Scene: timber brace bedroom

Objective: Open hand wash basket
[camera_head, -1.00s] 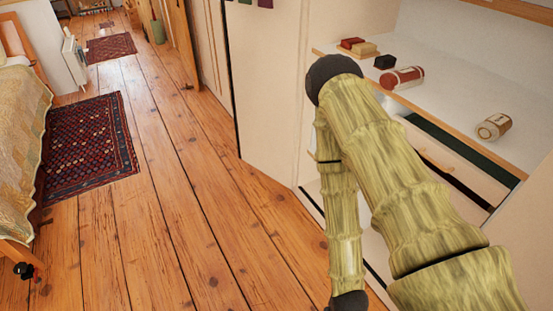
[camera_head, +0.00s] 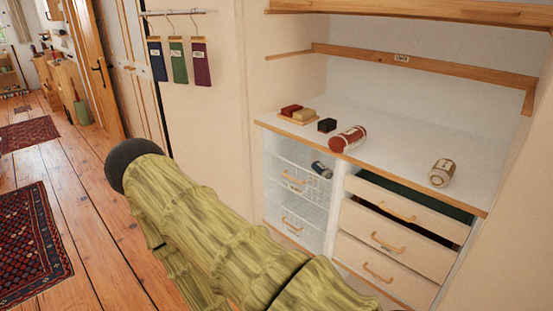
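Two white wire baskets sit one above the other in the left bay of the white cabinet. The upper wire basket (camera_head: 303,182) has a wooden handle and a small label, and a dark cylinder (camera_head: 321,169) shows at it. The lower wire basket (camera_head: 292,223) also has a wooden handle and a label. The labels are too small to read, so I cannot tell which is the hand wash basket. My bamboo-textured arm crosses the lower middle of the view, left of and in front of the cabinet. My gripper is out of view.
Right of the baskets are several wooden drawers (camera_head: 390,242); the top one stands partly open. The white counter (camera_head: 400,150) holds a red roll (camera_head: 348,139), a beige roll (camera_head: 441,172), a black box (camera_head: 327,125) and coloured blocks (camera_head: 298,114). Wooden floor (camera_head: 95,235) lies open at left.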

